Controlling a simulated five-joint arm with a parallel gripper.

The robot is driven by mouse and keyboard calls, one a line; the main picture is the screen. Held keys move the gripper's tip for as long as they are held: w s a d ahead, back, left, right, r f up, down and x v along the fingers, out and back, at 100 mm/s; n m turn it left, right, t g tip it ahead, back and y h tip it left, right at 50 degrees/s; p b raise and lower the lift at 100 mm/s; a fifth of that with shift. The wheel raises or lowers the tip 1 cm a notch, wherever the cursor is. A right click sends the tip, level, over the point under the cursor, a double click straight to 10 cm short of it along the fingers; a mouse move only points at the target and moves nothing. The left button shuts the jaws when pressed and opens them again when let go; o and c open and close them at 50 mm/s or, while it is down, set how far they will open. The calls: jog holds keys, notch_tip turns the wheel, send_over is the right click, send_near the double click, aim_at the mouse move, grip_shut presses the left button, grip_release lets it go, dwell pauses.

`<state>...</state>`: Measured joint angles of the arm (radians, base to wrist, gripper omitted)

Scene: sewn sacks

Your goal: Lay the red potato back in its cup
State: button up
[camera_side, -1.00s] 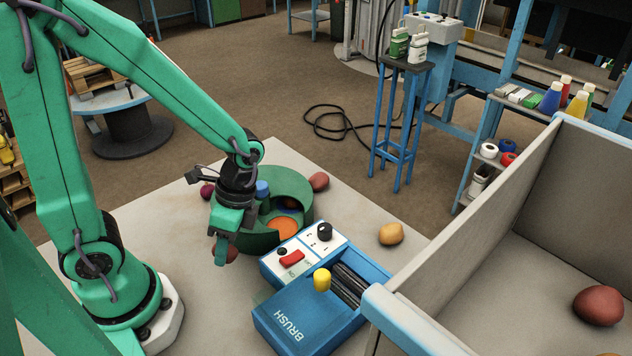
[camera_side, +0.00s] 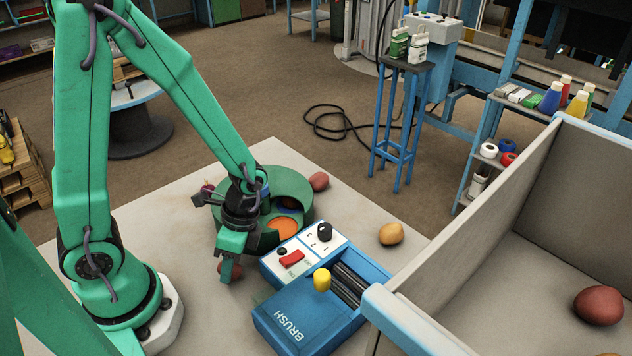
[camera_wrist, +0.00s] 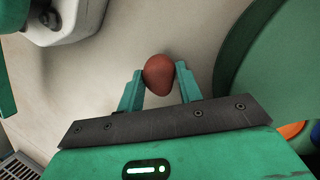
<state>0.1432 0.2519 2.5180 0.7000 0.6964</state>
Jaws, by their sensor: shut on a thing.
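A red potato (camera_wrist: 158,74) sits between the two teal fingertips of my gripper (camera_wrist: 158,84), which is shut on it. In the side view the same potato (camera_side: 236,269) shows partly behind the fingers of my gripper (camera_side: 229,271), close to the table, in front of the green drum. The gripper points down; whether the potato touches the table I cannot tell. The round green drum (camera_side: 300,218) has an open side showing an orange disc (camera_side: 284,229) and a blue patch. My wrist hides part of the drum. Which cup belongs to the potato I cannot tell.
The blue BRUSH box (camera_side: 290,325) with a yellow knob stands right of my gripper. A yellowish potato (camera_side: 391,234), a reddish one (camera_side: 319,181) and a purple one (camera_side: 207,187) lie around the drum. A grey bin (camera_side: 520,265) at right holds another red potato (camera_side: 599,305).

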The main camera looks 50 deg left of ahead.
jog(key=shift+f, duration=0.25)
jog(key=shift+f, duration=0.15)
jog(key=o, duration=0.8)
jog(key=shift+a+v, duration=0.15)
jog(key=shift+v, duration=2.9)
jog(key=shift+a+v, duration=0.15)
jog(key=shift+v, duration=2.95)
jog(key=shift+s, duration=0.1)
